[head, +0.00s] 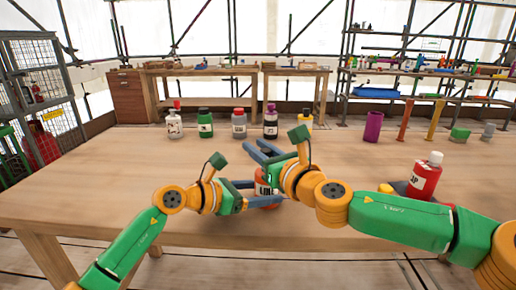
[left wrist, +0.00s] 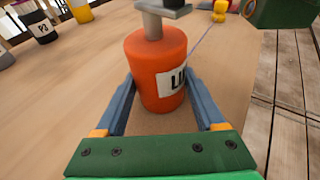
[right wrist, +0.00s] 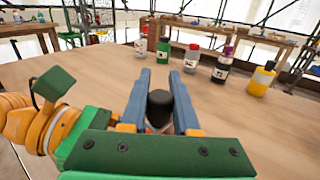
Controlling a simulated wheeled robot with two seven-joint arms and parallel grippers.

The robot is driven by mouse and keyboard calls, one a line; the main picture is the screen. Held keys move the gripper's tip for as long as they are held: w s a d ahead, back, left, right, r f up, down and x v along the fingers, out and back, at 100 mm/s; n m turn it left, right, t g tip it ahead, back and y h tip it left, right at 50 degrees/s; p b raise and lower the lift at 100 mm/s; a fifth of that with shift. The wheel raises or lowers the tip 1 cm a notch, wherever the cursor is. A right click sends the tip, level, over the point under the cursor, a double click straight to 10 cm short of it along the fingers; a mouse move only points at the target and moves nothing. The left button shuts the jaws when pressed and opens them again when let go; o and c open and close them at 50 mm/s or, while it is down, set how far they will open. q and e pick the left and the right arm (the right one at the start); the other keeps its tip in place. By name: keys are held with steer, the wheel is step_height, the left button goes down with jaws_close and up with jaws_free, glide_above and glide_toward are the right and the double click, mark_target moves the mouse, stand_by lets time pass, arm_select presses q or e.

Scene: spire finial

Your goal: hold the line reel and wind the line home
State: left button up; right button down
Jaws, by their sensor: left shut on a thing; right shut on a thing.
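The line reel, an orange cylinder with a white label, stands on the table in the head view (head: 268,203) and the left wrist view (left wrist: 152,50). My left gripper (head: 262,193) is shut around its body, with one finger on each side (left wrist: 160,90). A grey crank (left wrist: 164,8) sits on a shaft on top. My right gripper (head: 265,152) is above the reel, shut on a dark knob (right wrist: 160,108) between its fingers. A thin line (left wrist: 207,38) runs from the reel towards a small yellow piece (left wrist: 220,10). The crank is partly hidden in the head view.
Several bottles stand in a row behind the reel, including a green one (head: 205,127) and a yellow one (head: 305,121). A red bottle (head: 425,178) is at right, with a purple cup (head: 373,127) behind it. The table's left part is clear.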

steer(key=m+t+h, duration=0.1)
steer(key=h, duration=0.1)
steer(key=m+h, duration=0.2)
steer(key=m+t+h, duration=0.1)
steer(key=h, duration=0.1)
steer(key=shift+w+t, duration=0.3)
steer(key=shift+w, duration=0.1)
steer(key=shift+w+d+m+h, duration=0.1)
steer(key=shift+d+m+h, duration=0.05)
steer(key=shift+m+h, duration=0.65)
steer(key=shift+w+d+m+h, duration=0.1)
steer(key=shift+m+h, duration=0.4)
steer(key=shift+h, duration=0.9)
steer(key=c, duration=0.6)
jaws_free()
steer(key=shift+c, duration=0.2)
steer(key=shift+s, duration=0.15)
steer(key=s, duration=1.2)
steer(key=shift+a, duration=0.15)
steer(key=shift+m, duration=0.3)
